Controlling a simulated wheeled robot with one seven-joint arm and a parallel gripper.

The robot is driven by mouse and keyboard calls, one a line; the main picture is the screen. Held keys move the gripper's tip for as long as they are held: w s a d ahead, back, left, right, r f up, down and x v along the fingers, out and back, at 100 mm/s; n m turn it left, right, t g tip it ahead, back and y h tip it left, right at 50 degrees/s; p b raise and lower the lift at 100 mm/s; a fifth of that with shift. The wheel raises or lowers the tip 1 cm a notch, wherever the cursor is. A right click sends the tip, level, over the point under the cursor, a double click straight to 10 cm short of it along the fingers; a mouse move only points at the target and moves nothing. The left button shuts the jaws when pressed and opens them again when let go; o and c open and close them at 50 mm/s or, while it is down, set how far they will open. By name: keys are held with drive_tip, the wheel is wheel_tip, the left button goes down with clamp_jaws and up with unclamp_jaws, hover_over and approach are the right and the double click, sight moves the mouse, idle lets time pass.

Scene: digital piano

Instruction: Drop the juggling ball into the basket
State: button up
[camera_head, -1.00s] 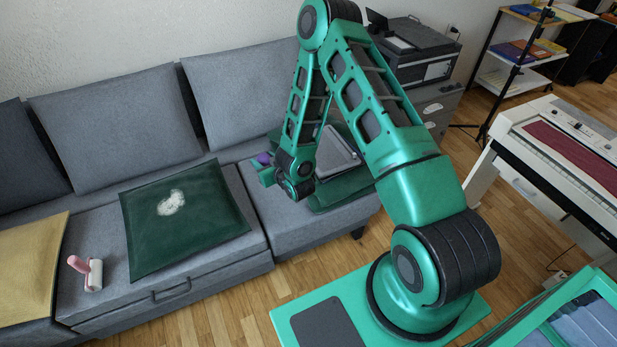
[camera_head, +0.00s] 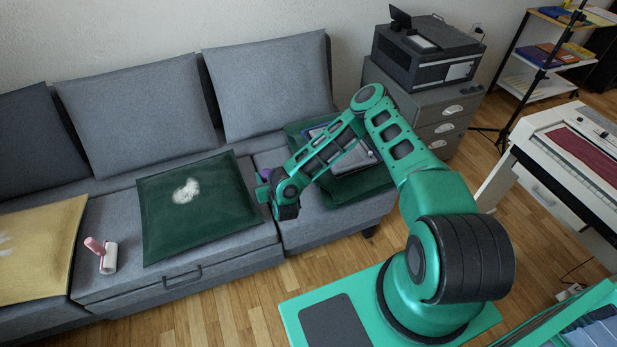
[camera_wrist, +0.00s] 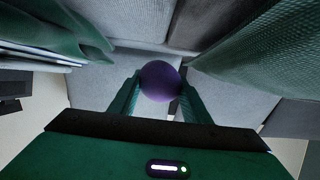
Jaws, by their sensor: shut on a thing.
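My gripper (camera_head: 263,184) is shut on a purple juggling ball (camera_wrist: 160,82). In the wrist view the ball sits between the two green fingers, near their tips. In the head view only a small part of the ball (camera_head: 265,174) shows beside my wrist. My gripper is in front of the sofa's right part, near the right edge of the dark green cushion; its exact height above the seat is hard to tell. No basket can be made out in either view.
The grey sofa (camera_head: 110,290) carries the dark green cushion (camera_head: 215,225), a yellow cushion (camera_head: 40,245) and a pink-handled lint roller (camera_head: 103,255). A drawer cabinet (camera_head: 440,118) with a printer (camera_head: 425,60) stands behind. The digital piano (camera_head: 575,160) is at right. Wooden floor (camera_head: 215,315) is open in front.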

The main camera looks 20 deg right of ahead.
drive_tip(key=d+f, duration=0.2)
drive_tip(key=d, duration=0.1)
drive_tip(key=w+d+f, duration=0.1)
drive_tip(key=d+f, duration=0.1)
drive_tip(key=d, duration=0.2)
drive_tip(key=w+d+f, duration=0.1)
drive_tip(key=d+f, duration=0.1)
drive_tip(key=d, duration=0.1)
drive_tip(key=shift+w+d+f, duration=0.1)
drive_tip(key=shift+d, duration=0.25)
drive_tip(key=shift+f, duration=2.05)
drive_tip(key=o, duration=1.1)
